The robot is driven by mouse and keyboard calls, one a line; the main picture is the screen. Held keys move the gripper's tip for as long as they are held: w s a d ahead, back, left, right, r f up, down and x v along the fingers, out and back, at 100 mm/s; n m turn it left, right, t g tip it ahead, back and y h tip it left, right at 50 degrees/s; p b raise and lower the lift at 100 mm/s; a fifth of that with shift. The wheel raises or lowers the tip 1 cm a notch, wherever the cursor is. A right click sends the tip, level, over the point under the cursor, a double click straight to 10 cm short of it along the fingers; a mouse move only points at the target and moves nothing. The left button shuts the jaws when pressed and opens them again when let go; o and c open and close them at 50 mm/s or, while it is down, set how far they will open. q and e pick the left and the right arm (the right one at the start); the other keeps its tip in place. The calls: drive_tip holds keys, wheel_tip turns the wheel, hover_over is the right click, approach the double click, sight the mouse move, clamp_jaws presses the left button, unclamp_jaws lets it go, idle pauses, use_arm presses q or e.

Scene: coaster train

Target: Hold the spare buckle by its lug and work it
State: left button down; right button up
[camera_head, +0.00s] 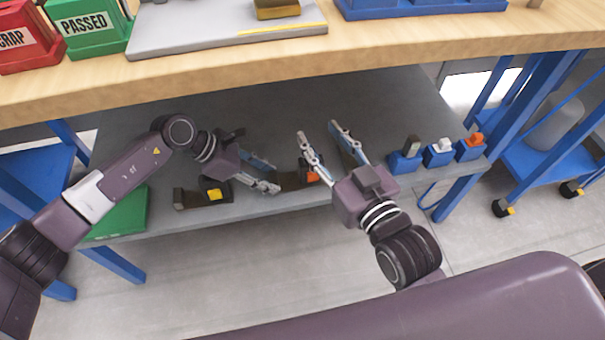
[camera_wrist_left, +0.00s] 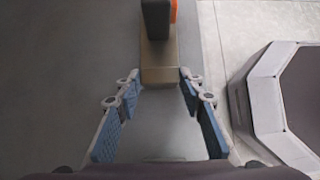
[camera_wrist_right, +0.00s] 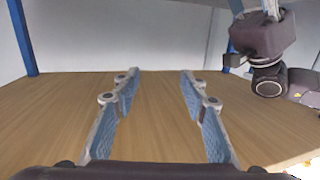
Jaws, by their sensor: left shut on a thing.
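The buckle with the orange part (camera_head: 312,176) lies on the grey lower shelf, its brown lug (camera_head: 288,180) pointing left. My left gripper (camera_head: 269,174) is shut on the end of that lug. In the left wrist view the tan lug (camera_wrist_left: 160,64) sits between the fingertips, with the dark body (camera_wrist_left: 155,18) and an orange edge beyond. A second buckle with a yellow part (camera_head: 214,194) lies left.
Several small blue stands (camera_head: 405,162) with grey, white and orange tops are at the shelf's right. A green panel (camera_head: 118,215) is at its left. The wooden bench top (camera_head: 300,70) overhangs the shelf (camera_head: 345,195). A blue cart (camera_head: 560,160) stands right.

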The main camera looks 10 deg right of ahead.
clamp_jaws()
idle(0.3)
drive_tip(key=shift+f, duration=0.1)
idle(1.2)
